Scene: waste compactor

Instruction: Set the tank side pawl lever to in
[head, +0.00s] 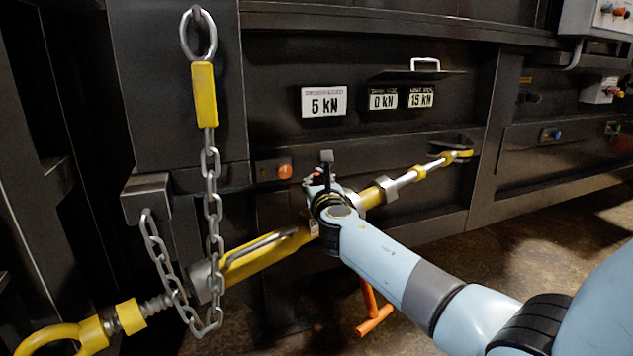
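A yellow turnbuckle (262,258) runs diagonally from a large yellow eye at lower left to a yellow hook end (455,157) at the right. My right arm comes in from lower right. My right gripper (318,184) is at the middle of the turnbuckle and hides much of the ratchet there. A short dark upright piece with a grey block on top (327,158) stands just above the gripper; I cannot tell whether it is a pawl lever. No pawl lever shows clearly, so its setting is hidden. The gripper's fingers are too small and covered to read. My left gripper is out of view.
An orange handle (374,312) hangs below the turnbuckle, behind my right arm. A chain (212,200) hangs at the left, in front of the turnbuckle. Signs reading 5 kN (324,101), 0 kN (383,98) and 15 kN (420,96) are on the dark wall. Open floor (540,240) lies at right.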

